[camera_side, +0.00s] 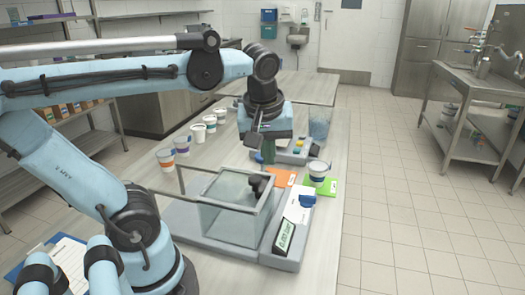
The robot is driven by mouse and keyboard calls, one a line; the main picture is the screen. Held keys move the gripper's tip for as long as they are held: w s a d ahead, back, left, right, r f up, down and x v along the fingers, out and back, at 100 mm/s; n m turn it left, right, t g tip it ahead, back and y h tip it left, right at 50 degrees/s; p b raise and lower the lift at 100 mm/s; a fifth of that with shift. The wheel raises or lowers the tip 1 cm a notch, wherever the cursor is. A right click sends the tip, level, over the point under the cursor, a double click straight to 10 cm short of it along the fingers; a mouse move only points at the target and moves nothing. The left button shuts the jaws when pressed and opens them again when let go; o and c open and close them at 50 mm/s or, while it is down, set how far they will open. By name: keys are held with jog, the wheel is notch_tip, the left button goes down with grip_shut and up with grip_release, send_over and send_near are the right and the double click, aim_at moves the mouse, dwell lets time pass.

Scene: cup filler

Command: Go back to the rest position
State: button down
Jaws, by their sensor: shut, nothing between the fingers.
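My gripper (264,157) points down over the table, behind the glass-walled box. It is shut with nothing in it; the fingertips are small and partly hidden by the wrist. My arm is bent across the left and top of the view. The cup filler (270,254) is a grey base with a clear open-topped box (232,208) and a tilted display (285,236) at its front. A cup (317,172) with a blue band stands on a green card (333,188), right of my gripper. An orange card (281,177) lies left of it.
Several cups, including one with an orange band (166,160), stand in a row along the table's left side. A second grey device (296,157) stands behind the gripper. A clipboard (70,263) lies at lower left. Tiled floor (400,220) is clear to the right.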

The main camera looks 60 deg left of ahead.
jog(key=w+d+f+m+t+h, duration=0.2)
jog(key=d+f+m+t, duration=0.2)
jog(key=m, duration=0.8)
notch_tip(320, 180, down, 2)
jog(key=shift+d+f+t, duration=0.1)
jog(key=shift+d+t, duration=0.3)
jog(key=shift+d, duration=0.2)
jog(key=c, duration=1.8)
grip_release()
